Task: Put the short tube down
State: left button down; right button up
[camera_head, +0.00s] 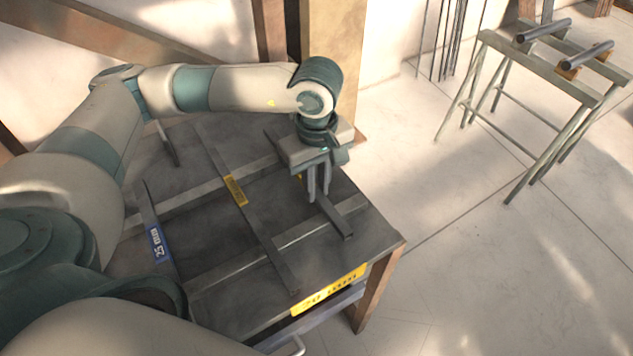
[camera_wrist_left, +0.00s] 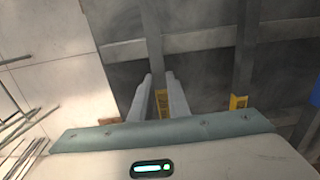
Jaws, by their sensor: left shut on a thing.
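The short tube (camera_head: 335,218) is a dark square bar with a yellow label, at the right side of the dark table (camera_head: 385,240) in the head view. My left gripper (camera_head: 318,198) points down over it, its two fingers shut on the tube. In the left wrist view the tube (camera_wrist_left: 153,45) runs away from between the fingertips (camera_wrist_left: 160,76), and its yellow label (camera_wrist_left: 161,103) shows between the fingers. The tube crosses over a grey rail (camera_head: 290,238); I cannot tell whether it touches it. The gripper hides its middle. My right gripper is not in view.
A longer bar with a yellow label (camera_head: 236,190) lies to the left, then a bar with a blue "25 mm" label (camera_head: 158,244). A wooden post (camera_head: 335,40) stands behind the table. A trestle (camera_head: 530,70) with dark tubes stands at the right; the floor between is clear.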

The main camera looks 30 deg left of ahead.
pick_arm(q)
jog(key=shift+f, duration=0.2)
jog(key=c, duration=1.7)
grip_release()
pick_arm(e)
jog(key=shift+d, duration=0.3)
